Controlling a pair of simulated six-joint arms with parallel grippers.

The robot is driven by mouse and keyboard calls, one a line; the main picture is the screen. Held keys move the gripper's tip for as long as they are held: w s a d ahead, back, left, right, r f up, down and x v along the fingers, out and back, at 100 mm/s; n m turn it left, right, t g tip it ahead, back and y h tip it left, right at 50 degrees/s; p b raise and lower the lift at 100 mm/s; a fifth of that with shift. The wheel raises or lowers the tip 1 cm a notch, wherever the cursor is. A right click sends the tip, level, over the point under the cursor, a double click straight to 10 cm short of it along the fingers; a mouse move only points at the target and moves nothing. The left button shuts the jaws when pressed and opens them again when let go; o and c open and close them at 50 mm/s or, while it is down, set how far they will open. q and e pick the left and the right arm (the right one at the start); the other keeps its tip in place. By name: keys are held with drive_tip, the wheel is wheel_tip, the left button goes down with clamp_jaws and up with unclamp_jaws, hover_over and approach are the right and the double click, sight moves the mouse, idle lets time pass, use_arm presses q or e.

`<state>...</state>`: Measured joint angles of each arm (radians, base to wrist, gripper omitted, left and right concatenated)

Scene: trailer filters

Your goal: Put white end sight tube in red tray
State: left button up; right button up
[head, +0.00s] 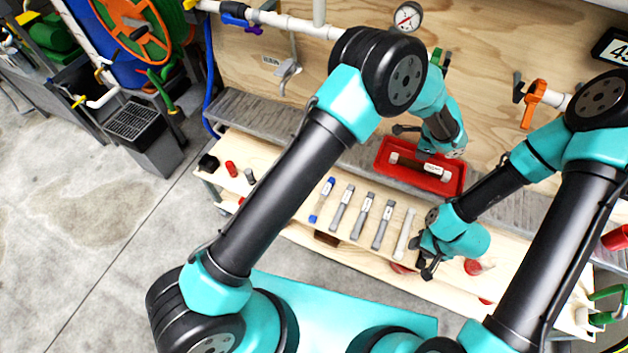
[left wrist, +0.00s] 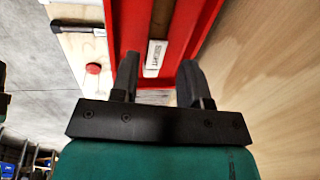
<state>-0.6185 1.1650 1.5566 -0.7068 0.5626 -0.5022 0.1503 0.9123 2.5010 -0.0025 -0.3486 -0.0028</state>
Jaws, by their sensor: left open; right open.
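The red tray (head: 380,172) stands at the back of the bench; it fills the middle of the left wrist view (left wrist: 203,30). A sight tube with white ends and a dark middle (head: 407,162) lies in it, and its label (left wrist: 155,58) shows in the left wrist view. My left gripper (left wrist: 158,85) is open over the tray, fingers apart with the labelled end between and beyond them. I cannot tell whether they touch it. Another pale, white-ended tube (head: 404,234) lies on the bench. My right gripper (head: 426,266) is open and empty just right of that tube's near end.
A blue-ended tube (head: 321,200) and several grey-ended tubes (head: 362,215) lie in a row on the bench, left of the pale tube. Red parts (head: 474,267) lie right of my right gripper. A plywood wall with pipes, a gauge (head: 408,17) and an orange-handled valve (head: 534,104) rises behind.

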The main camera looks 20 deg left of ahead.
use_arm(q)
drive_tip(key=s+a+f+n, duration=0.1)
drive_tip(key=a, duration=0.2)
drive_tip(key=a+f+n+g, duration=0.1)
drive_tip(key=a+f, duration=0.1)
drive_tip(key=a, duration=0.1)
drive_tip(key=s+a+f+n+h, duration=0.1)
drive_tip(key=a+f, duration=0.1)
drive_tip(key=a, duration=0.2)
drive_tip(key=shift+s+f+n+g, duration=0.15)
drive_tip(key=shift+s+n+g, duration=0.15)
drive_tip(key=shift+s+n, duration=0.1)
drive_tip(key=s+a+f+n+h, duration=0.1)
drive_tip(key=s+a+f+n, duration=0.2)
drive_tip(key=s+a+n, duration=0.6)
drive_tip(key=s+a+f+n+h, duration=0.1)
drive_tip(key=s+a+f+n, duration=0.2)
drive_tip(key=s+a+n, duration=0.5)
drive_tip(key=s+a, duration=0.8)
drive_tip(key=a, duration=0.5)
drive_tip(key=shift+a+n, duration=0.2)
drive_tip(key=shift+n, duration=0.2)
drive_tip(key=shift+s, duration=0.1)
